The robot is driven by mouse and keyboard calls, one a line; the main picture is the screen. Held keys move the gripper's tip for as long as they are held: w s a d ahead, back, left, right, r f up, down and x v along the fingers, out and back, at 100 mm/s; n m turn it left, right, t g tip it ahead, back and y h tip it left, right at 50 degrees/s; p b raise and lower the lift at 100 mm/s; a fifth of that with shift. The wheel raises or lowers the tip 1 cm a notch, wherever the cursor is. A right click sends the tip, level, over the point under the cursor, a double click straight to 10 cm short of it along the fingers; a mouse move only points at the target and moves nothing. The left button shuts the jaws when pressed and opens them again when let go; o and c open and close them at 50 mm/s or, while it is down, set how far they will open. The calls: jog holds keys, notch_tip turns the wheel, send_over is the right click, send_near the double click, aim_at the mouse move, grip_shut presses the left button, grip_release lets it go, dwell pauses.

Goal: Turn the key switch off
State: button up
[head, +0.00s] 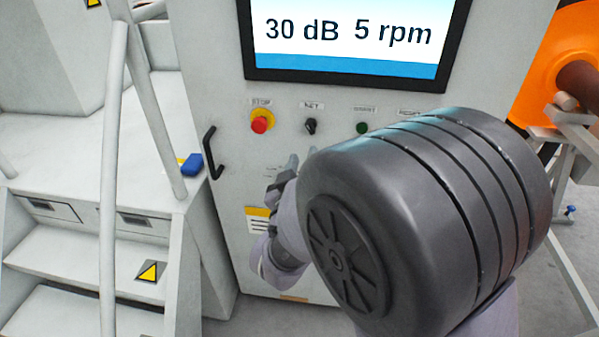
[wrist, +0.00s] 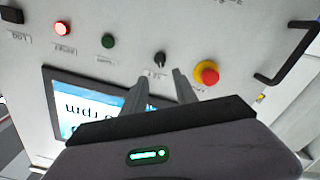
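The key switch (head: 310,126) is a small black knob on the grey cabinet front, under a label and below the screen. It also shows in the wrist view (wrist: 160,60), which is upside down. My gripper (head: 290,165) is just below the switch in the head view, partly hidden by my arm. In the wrist view my gripper (wrist: 158,80) is open and empty, its two fingers apart and pointing at the panel, with the switch showing between and beyond the tips. No contact with the switch is visible.
A red stop button (head: 260,121) on a yellow base is left of the switch. A green button (head: 362,128) is to its right, and a lit red button (wrist: 61,28) shows further along. A screen (head: 350,35) is above. A black handle (head: 212,153) sticks out at the left.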

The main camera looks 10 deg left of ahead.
jog(key=s, duration=0.6)
jog(key=s+d+r+m+g+y, duration=0.1)
jog(key=d+r+m+g+y, duration=0.1)
jog(key=d+m+g, duration=0.35)
jog(key=s+d+f+m+g, duration=0.1)
jog(key=s+d, duration=0.4)
jog(key=s, duration=0.6)
jog(key=s+d+f+m+g, duration=0.1)
jog(key=s+d+m+g, duration=0.2)
jog(key=s, duration=0.8)
jog(key=d+g, duration=0.2)
jog(key=shift+d+m+g+y, duration=0.25)
jog(key=shift+m+g+y, duration=0.05)
jog(key=shift+m+g, duration=0.05)
